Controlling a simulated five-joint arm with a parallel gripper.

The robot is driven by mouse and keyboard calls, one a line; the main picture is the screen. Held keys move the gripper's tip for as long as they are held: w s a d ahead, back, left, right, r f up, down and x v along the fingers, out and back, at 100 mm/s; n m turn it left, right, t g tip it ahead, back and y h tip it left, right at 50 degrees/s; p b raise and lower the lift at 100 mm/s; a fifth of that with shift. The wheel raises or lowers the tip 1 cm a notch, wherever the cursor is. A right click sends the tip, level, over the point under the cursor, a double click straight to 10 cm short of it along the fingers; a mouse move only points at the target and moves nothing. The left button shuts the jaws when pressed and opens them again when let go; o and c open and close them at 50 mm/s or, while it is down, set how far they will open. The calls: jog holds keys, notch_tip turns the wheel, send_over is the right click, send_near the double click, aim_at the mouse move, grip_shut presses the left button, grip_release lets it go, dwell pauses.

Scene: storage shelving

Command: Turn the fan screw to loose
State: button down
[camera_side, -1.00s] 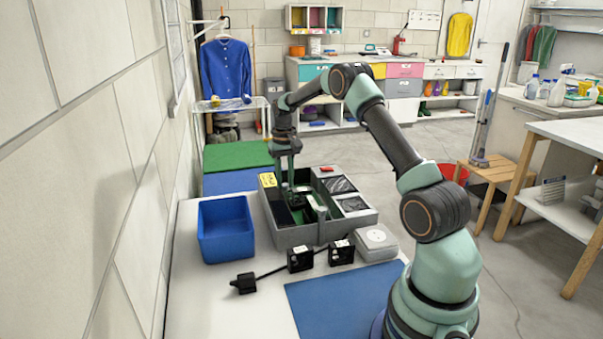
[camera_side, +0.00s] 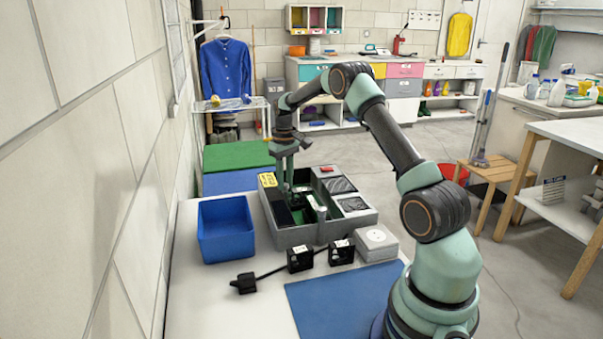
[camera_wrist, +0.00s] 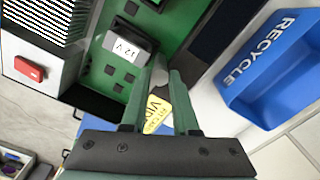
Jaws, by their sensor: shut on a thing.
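My gripper (camera_side: 286,178) reaches down into the back left of an open grey casing (camera_side: 310,234) on the white table. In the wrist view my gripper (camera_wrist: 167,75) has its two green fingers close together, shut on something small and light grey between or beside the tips. Which thing it is cannot be made out, and no screw head shows clearly. Below the fingers lies a green board (camera_wrist: 98,75) with a black 12 V block (camera_wrist: 118,52). Dark square fan-like grilles (camera_side: 354,204) sit at the casing's right side.
A blue RECYCLE bin (camera_side: 225,243) stands left of the casing and also shows in the wrist view (camera_wrist: 272,68). A yellow label (camera_side: 268,180) is on the casing's back left corner. Black modules with a cable (camera_side: 300,259) and a white box (camera_side: 376,243) lie in front.

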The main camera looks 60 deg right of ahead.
jog(key=shift+w+r, duration=0.1)
jog(key=c, duration=0.7)
grip_release()
notch_tip(320, 180, up, 12)
jog(key=shift+r, duration=0.1)
